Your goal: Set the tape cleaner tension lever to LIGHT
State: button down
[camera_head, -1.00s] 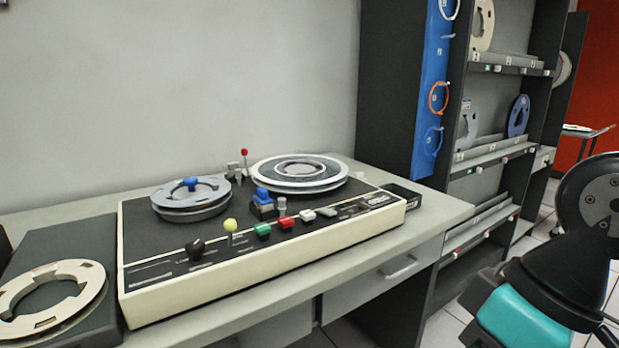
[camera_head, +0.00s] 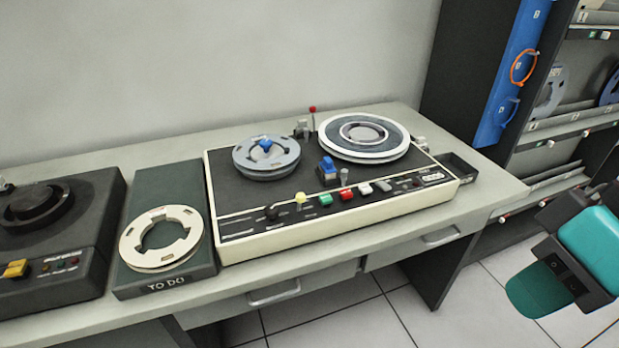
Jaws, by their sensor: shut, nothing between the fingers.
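The tape cleaner (camera_head: 330,232) is a cream-edged machine with a black top on the bench. Along its front stand a black knob (camera_head: 272,213), a yellow-knobbed lever (camera_head: 300,198) and several coloured buttons. A thin lever with a red tip (camera_head: 312,110) stands upright at its back. I cannot tell which is the tension lever, and the markings are too small to read. A grey reel (camera_head: 285,158) and a larger white-rimmed reel (camera_head: 400,140) sit on top.
A grey TO DO tray (camera_head: 203,262) with a cream reel (camera_head: 165,238) lies left of the machine. A dark device (camera_head: 85,270) stands farther left. A small black tray (camera_head: 458,172) is at the bench's right end, beside a dark shelf (camera_head: 470,60). Floor in front is clear.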

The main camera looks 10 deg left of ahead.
aim_at(300, 197)
jog(key=u, duration=0.05)
jog(key=k, duration=0.6)
jog(key=z, duration=0.3)
jog(key=i, duration=0.55)
jog(key=u, duration=0.65)
jog(key=i, duration=0.65)
jog(key=u, duration=0.7)
